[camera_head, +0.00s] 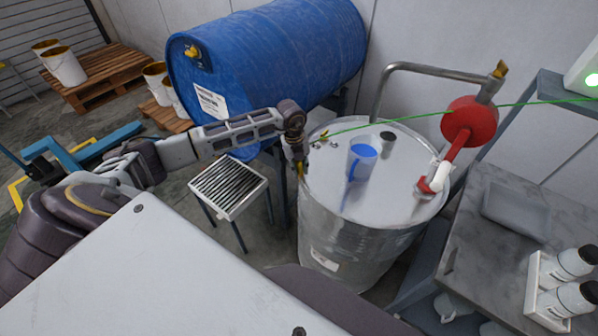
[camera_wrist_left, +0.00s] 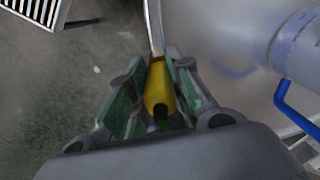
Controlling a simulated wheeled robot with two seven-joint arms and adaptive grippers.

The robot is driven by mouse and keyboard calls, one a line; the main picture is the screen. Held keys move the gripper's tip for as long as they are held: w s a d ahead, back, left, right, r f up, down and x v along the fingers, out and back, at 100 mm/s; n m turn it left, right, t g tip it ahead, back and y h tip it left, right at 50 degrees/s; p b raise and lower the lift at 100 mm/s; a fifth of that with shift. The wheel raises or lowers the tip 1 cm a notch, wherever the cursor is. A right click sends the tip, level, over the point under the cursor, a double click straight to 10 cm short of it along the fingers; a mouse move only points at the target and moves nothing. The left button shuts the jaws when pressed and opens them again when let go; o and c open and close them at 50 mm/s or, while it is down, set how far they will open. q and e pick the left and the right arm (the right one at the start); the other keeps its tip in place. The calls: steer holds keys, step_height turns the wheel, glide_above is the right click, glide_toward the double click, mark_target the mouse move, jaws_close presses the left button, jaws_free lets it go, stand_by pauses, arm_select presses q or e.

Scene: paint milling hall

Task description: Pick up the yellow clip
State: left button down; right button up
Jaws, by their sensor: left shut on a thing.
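The yellow clip (camera_wrist_left: 158,88) sits between the two green-lined fingers of my left gripper (camera_wrist_left: 155,95) in the left wrist view, with a bit of green at its near end. The gripper is shut on the clip. Whether the clip touches the drum rim is hard to tell. My right gripper is not in view.
A green wire (camera_head: 400,118) crosses above the lid. A blue drum (camera_head: 280,50) lies behind. A slatted stand (camera_head: 229,187) is left; a grey bench (camera_head: 480,255) is right.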

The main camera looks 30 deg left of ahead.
arm_select(q)
steer(key=shift+r, duration=0.1)
steer(key=shift+r+b, duration=0.9)
steer(key=shift+r, duration=4.05)
